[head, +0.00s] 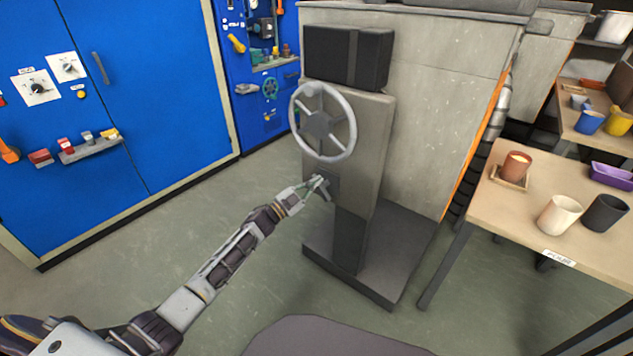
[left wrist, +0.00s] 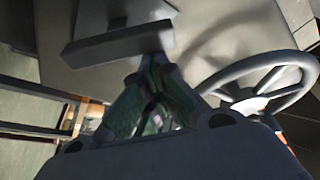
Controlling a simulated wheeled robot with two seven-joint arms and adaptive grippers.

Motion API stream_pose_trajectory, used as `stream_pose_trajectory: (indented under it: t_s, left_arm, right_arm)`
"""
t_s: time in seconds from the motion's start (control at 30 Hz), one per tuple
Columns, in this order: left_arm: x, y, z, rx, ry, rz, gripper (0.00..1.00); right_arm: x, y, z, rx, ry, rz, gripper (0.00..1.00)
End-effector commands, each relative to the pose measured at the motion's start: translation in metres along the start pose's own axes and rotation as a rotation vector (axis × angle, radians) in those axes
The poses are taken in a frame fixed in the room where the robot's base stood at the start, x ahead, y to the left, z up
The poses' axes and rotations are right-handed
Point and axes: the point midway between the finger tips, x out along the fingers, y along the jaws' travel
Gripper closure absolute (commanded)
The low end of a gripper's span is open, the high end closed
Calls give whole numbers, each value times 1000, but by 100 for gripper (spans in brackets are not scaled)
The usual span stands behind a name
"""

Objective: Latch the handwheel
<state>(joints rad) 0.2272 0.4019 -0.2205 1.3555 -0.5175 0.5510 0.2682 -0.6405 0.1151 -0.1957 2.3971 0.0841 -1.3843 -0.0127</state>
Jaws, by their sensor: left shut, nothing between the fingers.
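The handwheel (head: 346,127) is a light grey ring with spokes and a dark hub, on the front of a grey pedestal (head: 373,140). Part of its rim shows at the right in the left wrist view (left wrist: 293,91). My left gripper (head: 318,184) is just below the wheel, close to a small dark plate (head: 331,178) on the pedestal. Its fingers are together and empty. In the left wrist view a grey bar (left wrist: 105,46) lies across just beyond the fingertips (left wrist: 154,66). I cannot tell whether they touch it. My right gripper is out of view.
A dark box (head: 330,51) sits on top of the pedestal, above the wheel. A table (head: 480,205) with several cups stands at the right. Blue cabinets (head: 150,110) with knobs stand at the left. The floor (head: 200,215) between them and the pedestal is clear.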

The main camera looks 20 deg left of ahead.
Motion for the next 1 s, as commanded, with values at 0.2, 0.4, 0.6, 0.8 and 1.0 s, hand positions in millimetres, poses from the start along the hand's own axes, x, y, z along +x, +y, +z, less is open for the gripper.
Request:
stream_pose_trajectory:
  t_s: [0.2,0.4,0.6,0.8,1.0]
  left_arm:
    - [-2,-5,5,-128,-5,-45,100]
    - [-3,-8,9,-247,-4,-86,100]
    - [-5,-11,14,-394,-5,-138,100]
    - [-7,-13,21,-547,-5,-191,100]
    - [-9,-14,26,-652,-4,-228,100]
  right_arm:
    - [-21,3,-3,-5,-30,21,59]
    - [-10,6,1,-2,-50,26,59]
    - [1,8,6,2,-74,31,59]
    - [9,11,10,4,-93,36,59]
    - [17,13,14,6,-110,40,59]
